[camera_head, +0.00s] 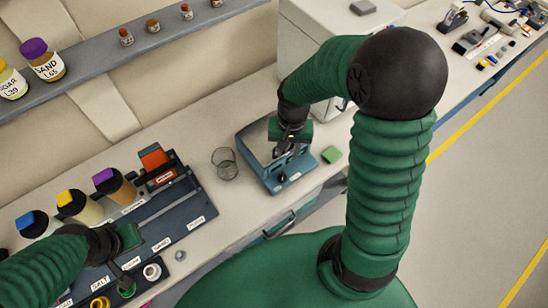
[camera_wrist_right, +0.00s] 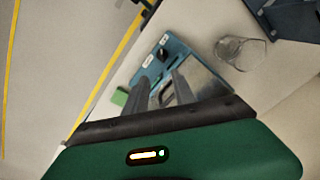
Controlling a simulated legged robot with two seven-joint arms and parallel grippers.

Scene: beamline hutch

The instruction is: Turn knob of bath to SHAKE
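The bath (camera_head: 250,142) is a blue box with a pale metal top, standing on the bench at the middle. Its blue front panel shows in the right wrist view (camera_wrist_right: 151,70), with a small dark knob (camera_wrist_right: 162,53) and white labels; the lettering is too small to read. My right gripper (camera_head: 284,151) is over the bath near its front panel, partly hiding it. In the wrist view its two fingers (camera_wrist_right: 164,88) stand apart with nothing between them. My left gripper (camera_head: 126,276) is at lower left over the rack; its opening is unclear.
A glass beaker (camera_head: 224,163) stands left of the bath and a green block (camera_head: 331,154) right of it. A dark rack (camera_head: 190,213) with capped jars is at left. A white cabinet (camera_head: 320,22) stands behind. A shelf (camera_head: 90,72) with jars runs above.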

